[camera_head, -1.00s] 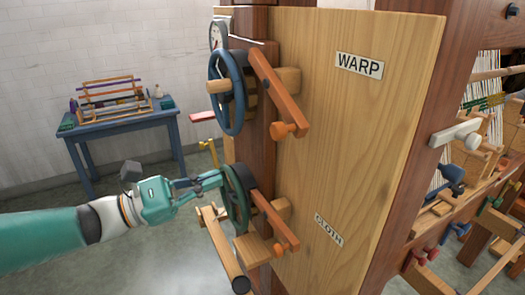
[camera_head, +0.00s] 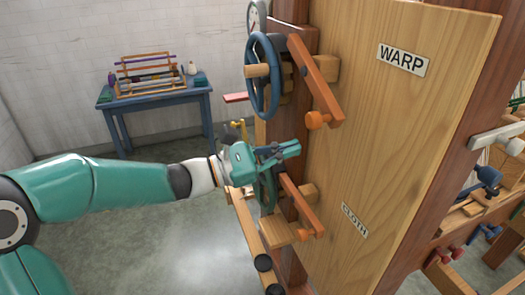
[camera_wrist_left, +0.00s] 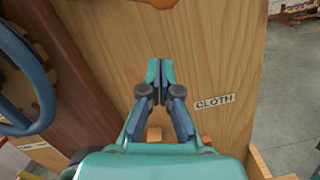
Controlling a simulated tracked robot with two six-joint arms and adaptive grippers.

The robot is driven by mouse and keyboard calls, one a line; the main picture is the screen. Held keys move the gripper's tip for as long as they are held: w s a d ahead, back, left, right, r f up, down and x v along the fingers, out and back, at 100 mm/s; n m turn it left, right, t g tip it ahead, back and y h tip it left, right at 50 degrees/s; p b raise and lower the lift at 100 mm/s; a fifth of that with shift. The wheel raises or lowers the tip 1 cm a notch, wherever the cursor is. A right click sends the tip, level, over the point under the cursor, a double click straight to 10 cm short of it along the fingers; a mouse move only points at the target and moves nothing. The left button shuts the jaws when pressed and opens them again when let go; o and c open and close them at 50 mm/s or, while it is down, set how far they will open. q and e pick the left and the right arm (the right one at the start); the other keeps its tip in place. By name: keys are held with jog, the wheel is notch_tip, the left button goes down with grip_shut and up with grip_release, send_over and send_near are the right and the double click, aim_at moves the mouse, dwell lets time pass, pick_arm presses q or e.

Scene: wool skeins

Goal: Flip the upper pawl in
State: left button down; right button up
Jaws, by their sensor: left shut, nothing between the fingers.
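The upper pawl (camera_head: 318,80) is an orange wooden bar with a round knob (camera_head: 317,120) at its lower end. It slants down to the right beside the WARP label, near a wooden block (camera_head: 328,68). In the left wrist view an orange knob (camera_wrist_left: 160,3) shows at the top edge. My left gripper (camera_head: 297,148) is shut and empty, below the upper pawl's knob and above the lower orange pawl (camera_head: 301,204). In the left wrist view its fingertips (camera_wrist_left: 160,68) meet in front of the wood panel. I see no contact with the upper pawl. My right gripper is out of view.
A blue handwheel (camera_head: 263,75) stands left of the upper pawl. A green wheel (camera_head: 266,190) is partly hidden behind my gripper. The panel bears WARP (camera_head: 404,60) and CLOTH (camera_head: 355,220) labels. A blue table (camera_head: 155,100) stands at the back left.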

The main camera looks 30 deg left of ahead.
aim_at(309, 127)
pick_arm(q)
jog(key=r, duration=0.1)
jog(key=d+r+p, duration=0.1)
jog(key=r+p, duration=0.1)
jog(key=r, duration=0.1)
jog(key=shift+d, duration=0.3)
jog(key=shift+s+d, duration=0.1)
jog(key=shift+s+d+r+n, duration=0.15)
jog(key=shift+r+n, duration=0.1)
jog(key=shift+n, duration=0.15)
jog(key=shift+r, duration=0.1)
jog(key=shift+s+d+r+n+t+p, duration=0.25)
jog(key=shift+d+r+n+t+p, duration=0.1)
jog(key=shift+r+n+p, duration=0.4)
jog(key=shift+s+d+r+n+y+p, duration=0.2)
jog(key=shift+r+n+p, duration=0.1)
jog(key=shift+r+n, duration=0.25)
jog(key=shift+s+d+r+n+y+p, duration=0.15)
jog(key=shift+d+r+n+p, duration=0.15)
jog(key=shift+r+n, duration=0.3)
jog(key=shift+s+d+r+n+y+p, duration=0.15)
jog(key=shift+r+n+p, duration=0.25)
jog(key=shift+r, duration=0.25)
jog(key=shift+r, duration=0.15)
